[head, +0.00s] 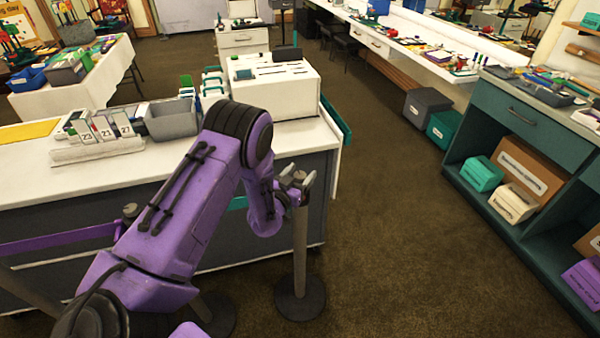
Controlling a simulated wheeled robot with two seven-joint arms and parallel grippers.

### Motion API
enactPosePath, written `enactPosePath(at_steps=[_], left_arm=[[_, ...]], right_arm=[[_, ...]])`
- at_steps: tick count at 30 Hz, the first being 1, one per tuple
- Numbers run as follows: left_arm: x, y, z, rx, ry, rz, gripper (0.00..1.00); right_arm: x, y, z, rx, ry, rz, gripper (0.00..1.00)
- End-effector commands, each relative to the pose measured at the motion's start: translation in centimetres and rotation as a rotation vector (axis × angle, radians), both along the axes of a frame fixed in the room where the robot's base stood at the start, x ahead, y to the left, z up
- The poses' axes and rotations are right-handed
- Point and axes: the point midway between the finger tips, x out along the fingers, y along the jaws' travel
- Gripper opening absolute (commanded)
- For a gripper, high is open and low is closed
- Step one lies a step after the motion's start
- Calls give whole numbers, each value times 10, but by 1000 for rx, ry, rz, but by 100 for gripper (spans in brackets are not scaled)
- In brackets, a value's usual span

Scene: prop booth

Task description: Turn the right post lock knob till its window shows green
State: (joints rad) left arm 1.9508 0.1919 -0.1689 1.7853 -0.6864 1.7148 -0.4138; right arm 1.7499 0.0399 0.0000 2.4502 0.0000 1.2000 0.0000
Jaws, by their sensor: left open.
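The right post (300,245) is a grey stanchion standing upright on a round dark base (300,298). Its lock knob (299,176) is at the top, small and partly covered by my left gripper (297,182). My purple left arm reaches in from the lower left, and its open fingers are at the knob, around or just beside it. I cannot tell whether they touch it. The lock window and its colour cannot be made out. My right gripper is not in view.
A left post has its knob (130,210) and base (212,314) showing beside my arm. A purple belt (60,240) runs left from it. A white-topped counter (25,185) stands behind the posts. Carpet (400,240) is clear to the right, up to a teal shelf unit (520,115).

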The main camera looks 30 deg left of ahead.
Motion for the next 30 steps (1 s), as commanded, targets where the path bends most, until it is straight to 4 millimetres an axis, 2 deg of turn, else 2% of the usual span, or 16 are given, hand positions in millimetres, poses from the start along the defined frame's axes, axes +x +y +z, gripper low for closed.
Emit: enactPosePath(at_steps=[5, 8, 9, 10, 20, 30], left_arm=[[0, 0, -1, -1, 1, 0, 66], [0, 0, -1, -1, 1, 0, 37], [0, 0, -1, -1, 1, 0, 24], [0, 0, -1, -1, 0, 0, 16], [0, -1, -1, -3, 0, 33, 16], [0, -2, -3, -2, -1, 249, 16]], right_arm=[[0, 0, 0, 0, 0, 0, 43], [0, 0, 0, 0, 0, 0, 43], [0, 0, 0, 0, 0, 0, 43], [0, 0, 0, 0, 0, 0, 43], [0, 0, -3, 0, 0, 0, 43], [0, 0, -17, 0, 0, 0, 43]])
